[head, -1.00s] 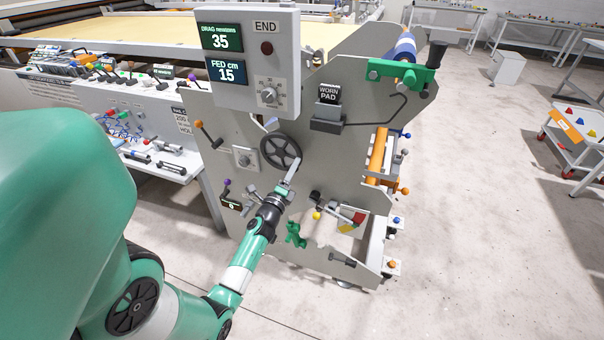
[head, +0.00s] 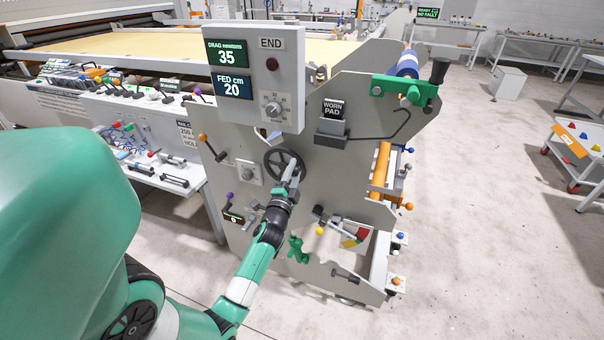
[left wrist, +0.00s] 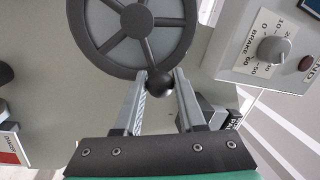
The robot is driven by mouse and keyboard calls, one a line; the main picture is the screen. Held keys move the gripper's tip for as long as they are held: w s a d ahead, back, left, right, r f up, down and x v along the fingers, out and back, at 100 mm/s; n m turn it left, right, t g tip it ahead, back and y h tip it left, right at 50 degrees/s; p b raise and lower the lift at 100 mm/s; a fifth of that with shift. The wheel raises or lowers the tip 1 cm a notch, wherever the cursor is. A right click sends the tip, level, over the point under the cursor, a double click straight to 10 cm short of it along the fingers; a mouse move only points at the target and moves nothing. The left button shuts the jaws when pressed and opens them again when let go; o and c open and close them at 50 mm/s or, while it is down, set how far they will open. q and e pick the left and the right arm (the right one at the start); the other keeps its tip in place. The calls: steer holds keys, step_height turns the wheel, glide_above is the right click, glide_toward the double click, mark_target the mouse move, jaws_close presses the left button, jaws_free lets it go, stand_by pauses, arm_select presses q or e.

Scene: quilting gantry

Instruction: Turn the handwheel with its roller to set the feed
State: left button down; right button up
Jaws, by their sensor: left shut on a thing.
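The dark spoked handwheel (head: 269,160) is on the grey side plate of the machine, below the display box. It fills the top of the left wrist view (left wrist: 137,20), where a round dark roller knob (left wrist: 160,83) sits at its lower rim. My left gripper (head: 290,174) reaches up to the wheel. In the left wrist view its fingers (left wrist: 162,78) are closed on the roller knob, one on each side. The display (head: 232,85) reads FED cm 20, and the one above (head: 228,55) reads DRAG newtons 35. My right gripper is not in view.
A brake dial (head: 272,110) is on the box above the wheel. An orange-knobbed lever (head: 210,146) and a purple-knobbed lever (head: 231,198) stand left of it. A yellow-knobbed lever (head: 320,230) and a green bracket (head: 298,248) are below right.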

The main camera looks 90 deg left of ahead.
arm_select(q)
steer(key=shift+r, duration=0.1)
stand_by(0.4)
steer(key=c, duration=0.5)
jaws_free()
steer(key=shift+s, duration=0.1)
steer(key=shift+s+d+f, duration=0.15)
steer(key=shift+d+f, duration=0.05)
steer(key=shift+d, duration=0.25)
steer(key=b+v, duration=0.1)
steer(key=v, duration=0.9)
steer(key=shift+s+d+r+b, duration=0.1)
steer(key=shift+d+b, duration=0.2)
steer(key=shift+b, duration=0.05)
